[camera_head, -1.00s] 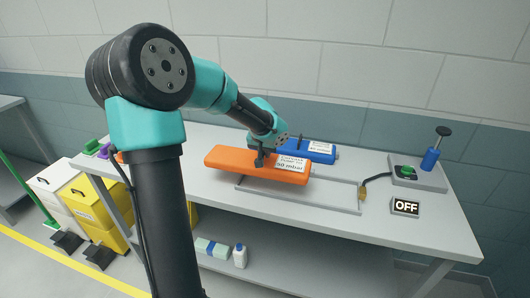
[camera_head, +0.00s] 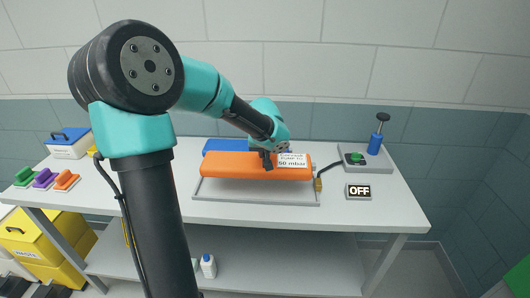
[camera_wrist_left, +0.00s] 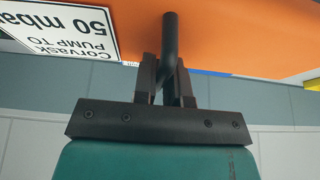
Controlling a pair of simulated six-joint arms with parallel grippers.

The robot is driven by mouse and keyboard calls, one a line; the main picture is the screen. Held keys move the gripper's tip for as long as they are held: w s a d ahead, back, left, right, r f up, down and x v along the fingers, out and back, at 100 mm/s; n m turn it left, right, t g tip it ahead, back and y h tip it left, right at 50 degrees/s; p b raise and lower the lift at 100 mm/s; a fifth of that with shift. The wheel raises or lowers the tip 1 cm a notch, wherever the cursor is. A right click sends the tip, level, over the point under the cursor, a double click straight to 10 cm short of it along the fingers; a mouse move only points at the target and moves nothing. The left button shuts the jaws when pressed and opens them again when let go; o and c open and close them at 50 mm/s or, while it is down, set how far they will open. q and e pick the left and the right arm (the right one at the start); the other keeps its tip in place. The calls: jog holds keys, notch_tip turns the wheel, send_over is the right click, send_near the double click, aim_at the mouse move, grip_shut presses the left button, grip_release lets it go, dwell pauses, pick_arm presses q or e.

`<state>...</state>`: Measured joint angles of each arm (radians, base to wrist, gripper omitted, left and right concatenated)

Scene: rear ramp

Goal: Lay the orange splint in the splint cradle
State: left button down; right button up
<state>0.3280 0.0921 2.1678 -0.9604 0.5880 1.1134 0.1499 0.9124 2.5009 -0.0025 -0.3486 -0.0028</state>
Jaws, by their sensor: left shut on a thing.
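The orange splint (camera_head: 225,165) is a long padded block with a white label reading "50 mbar". In the head view it lies lengthwise over the splint cradle (camera_head: 250,202), a thin grey frame on the bench, and hides its rear part. I cannot tell whether the splint touches the cradle or hangs just above it. My left gripper (camera_head: 267,160) is shut on the splint's dark handle at its upper middle. In the left wrist view, the fingers (camera_wrist_left: 168,88) close around the black bar, with the orange surface (camera_wrist_left: 235,35) beyond. My right gripper is not in view.
A blue splint (camera_head: 225,145) lies close behind. To the right are a hose connector (camera_head: 318,184), an OFF display (camera_head: 358,191) and a pump unit (camera_head: 376,164). Coloured blocks (camera_head: 45,178) and a white box (camera_head: 68,144) stand at left. The bench's front right is clear.

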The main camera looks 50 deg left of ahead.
pick_arm(q)
jog(key=shift+f, duration=0.2)
jog(key=shift+f, duration=2)
